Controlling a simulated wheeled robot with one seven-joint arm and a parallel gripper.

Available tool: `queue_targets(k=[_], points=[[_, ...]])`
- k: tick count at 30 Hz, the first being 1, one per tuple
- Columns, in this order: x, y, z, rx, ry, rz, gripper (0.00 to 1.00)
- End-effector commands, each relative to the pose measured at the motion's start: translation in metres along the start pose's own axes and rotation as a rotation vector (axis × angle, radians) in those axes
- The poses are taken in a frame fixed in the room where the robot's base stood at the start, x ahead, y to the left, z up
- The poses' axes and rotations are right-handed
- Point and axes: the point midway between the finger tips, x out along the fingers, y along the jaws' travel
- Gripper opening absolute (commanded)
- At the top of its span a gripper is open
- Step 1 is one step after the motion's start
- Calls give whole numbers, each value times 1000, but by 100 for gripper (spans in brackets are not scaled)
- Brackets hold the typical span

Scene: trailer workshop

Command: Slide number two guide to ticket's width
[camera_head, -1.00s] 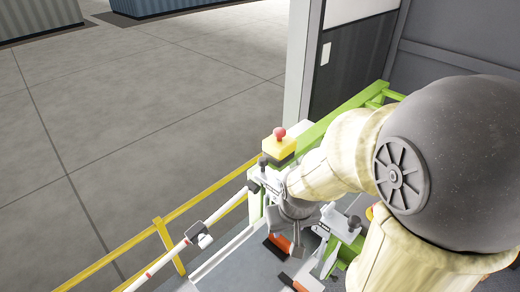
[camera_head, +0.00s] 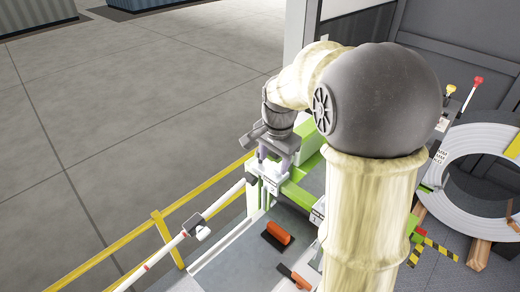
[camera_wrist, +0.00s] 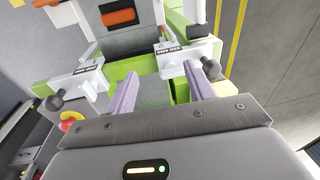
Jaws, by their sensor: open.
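Two white pipe guides sit on a green bar in the wrist view. The right one (camera_wrist: 175,53) bears a small label that looks like "PIPE GD2", and a black knob sticks out at its right end. The left guide (camera_wrist: 82,79) has a similar label and knob. My gripper (camera_wrist: 160,72) is open and empty, its two fingers apart above the bar; the right finger is close by the right guide, contact unclear. In the head view my gripper (camera_head: 276,157) is above the labelled guide (camera_head: 271,181) at the bar's left end. I cannot make out a ticket.
A red button (camera_wrist: 72,115) on yellow is beside the bar. A white pipe (camera_head: 180,235) and a yellow rail (camera_head: 155,215) run along the left. Open floor lies beyond.

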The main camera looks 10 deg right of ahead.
Motion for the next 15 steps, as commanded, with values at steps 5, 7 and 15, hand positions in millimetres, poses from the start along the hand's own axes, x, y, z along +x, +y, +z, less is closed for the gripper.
queue_targets(k=[5,7,15], points=[[-21,-36,-28,332,-16,26,53],[-31,-49,-36,461,-20,39,53],[-68,-89,-60,953,-16,95,53]])
